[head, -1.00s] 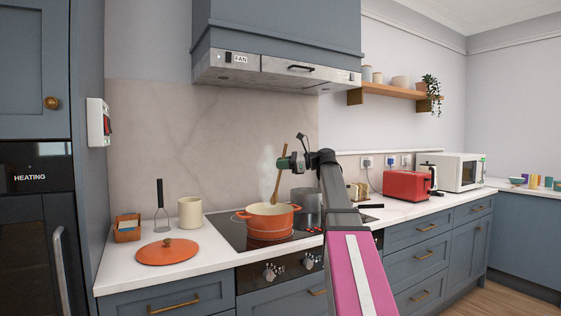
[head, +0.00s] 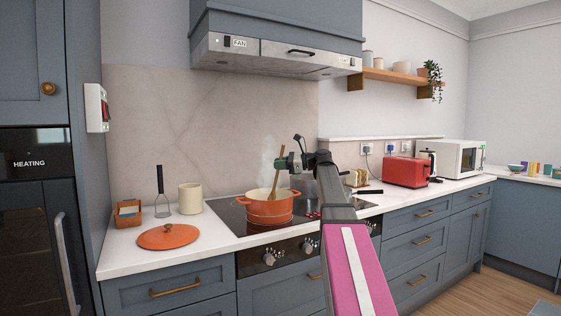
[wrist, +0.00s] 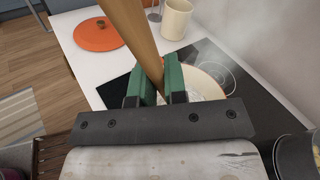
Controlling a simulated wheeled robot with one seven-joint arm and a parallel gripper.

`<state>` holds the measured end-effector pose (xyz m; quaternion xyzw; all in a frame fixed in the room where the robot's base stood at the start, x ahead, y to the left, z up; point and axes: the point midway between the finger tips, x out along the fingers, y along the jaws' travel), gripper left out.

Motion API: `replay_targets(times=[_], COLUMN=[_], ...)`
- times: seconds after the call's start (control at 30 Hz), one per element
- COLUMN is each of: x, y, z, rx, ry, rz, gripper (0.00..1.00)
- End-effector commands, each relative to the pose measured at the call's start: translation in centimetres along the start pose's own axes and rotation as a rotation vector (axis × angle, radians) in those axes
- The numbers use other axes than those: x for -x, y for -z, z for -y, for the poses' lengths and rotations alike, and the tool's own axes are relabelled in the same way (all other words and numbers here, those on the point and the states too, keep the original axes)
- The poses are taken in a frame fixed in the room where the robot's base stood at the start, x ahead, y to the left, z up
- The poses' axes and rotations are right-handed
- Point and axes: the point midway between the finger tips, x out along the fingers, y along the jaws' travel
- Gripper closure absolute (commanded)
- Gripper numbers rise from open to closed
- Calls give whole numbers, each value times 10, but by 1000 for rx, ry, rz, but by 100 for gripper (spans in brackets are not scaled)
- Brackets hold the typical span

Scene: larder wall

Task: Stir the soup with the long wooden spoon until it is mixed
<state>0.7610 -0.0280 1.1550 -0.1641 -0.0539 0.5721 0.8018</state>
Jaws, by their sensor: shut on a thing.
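My gripper (head: 283,163) is shut on the handle of the long wooden spoon (head: 277,178), above the orange pot (head: 268,213) on the hob. The spoon stands steeply, tilted a little, with its lower end inside the pot and hidden by the rim. In the wrist view the spoon handle (wrist: 136,38) runs between the green fingers (wrist: 158,84). The pot's pale rim (wrist: 219,72) shows behind the fingers. Only a pale patch of the pot's inside shows, so how mixed the soup is cannot be told. Steam rises above the pot.
The orange lid (head: 167,236) lies on the counter to the left, near a cream crock (head: 190,198) and a masher-like utensil (head: 161,190). A metal pot (wrist: 309,150) stands at the right of the wrist view. The extractor hood (head: 275,58) hangs above. A red toaster (head: 405,172) stands right.

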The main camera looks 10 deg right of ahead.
Motion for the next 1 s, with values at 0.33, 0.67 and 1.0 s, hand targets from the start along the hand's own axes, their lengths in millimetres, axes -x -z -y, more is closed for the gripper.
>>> replay_targets(times=[0.33, 0.67, 1.0], x=[-8, -15, -17], y=[23, 43, 50], z=[0, 0, 0], rx=[-1, -2, 0], ry=[0, 0, 0], rz=[0, 0, 0], gripper=[100, 100, 100])
